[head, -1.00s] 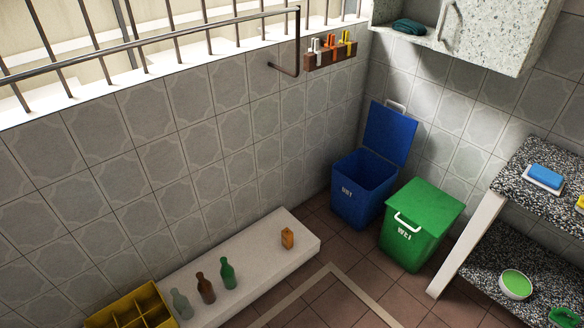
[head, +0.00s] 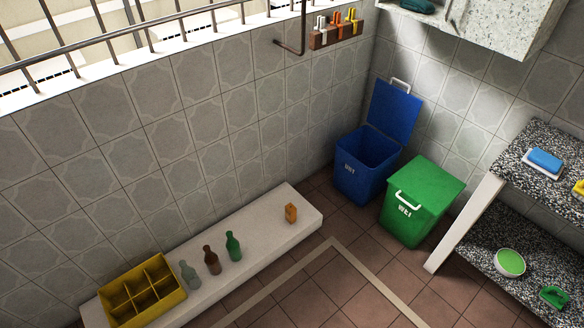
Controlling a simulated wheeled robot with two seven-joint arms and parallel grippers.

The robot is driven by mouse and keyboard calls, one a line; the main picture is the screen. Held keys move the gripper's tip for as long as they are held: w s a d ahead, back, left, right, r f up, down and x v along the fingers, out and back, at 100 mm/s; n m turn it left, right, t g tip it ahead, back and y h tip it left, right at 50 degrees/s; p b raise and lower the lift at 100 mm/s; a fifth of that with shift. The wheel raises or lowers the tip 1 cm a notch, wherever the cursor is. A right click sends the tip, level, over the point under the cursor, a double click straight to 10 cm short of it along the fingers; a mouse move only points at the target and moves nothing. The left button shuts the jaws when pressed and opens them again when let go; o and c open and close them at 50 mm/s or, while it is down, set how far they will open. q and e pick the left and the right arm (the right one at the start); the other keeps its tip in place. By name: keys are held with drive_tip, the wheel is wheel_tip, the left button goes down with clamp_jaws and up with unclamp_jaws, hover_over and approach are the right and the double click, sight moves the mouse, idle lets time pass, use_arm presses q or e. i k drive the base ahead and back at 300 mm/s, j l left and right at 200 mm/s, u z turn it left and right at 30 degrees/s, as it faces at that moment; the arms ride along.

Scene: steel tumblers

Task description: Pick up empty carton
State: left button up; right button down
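A small orange carton (head: 291,213) stands upright near the right end of a low white ledge (head: 262,222) along the tiled wall. From here I cannot tell whether it is empty. Neither of my grippers shows in the head view, and nothing touches the carton.
Three bottles, grey (head: 189,275), brown (head: 212,260) and green (head: 233,246), stand left of the carton beside a yellow divided crate (head: 134,292). An open blue bin (head: 364,165) and a closed green bin (head: 420,199) stand right. A speckled counter (head: 505,165) is at far right. Floor before the ledge is clear.

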sight(290, 210)
drive_tip(key=i+j+z, duration=0.2)
drive_tip(key=i, duration=0.3)
drive_tip(key=i+j+z, duration=0.15)
drive_tip(key=i, duration=0.3)
drive_tip(key=i+j+z, duration=0.2)
drive_tip(key=i+j, duration=0.15)
drive_tip(key=i, duration=0.1)
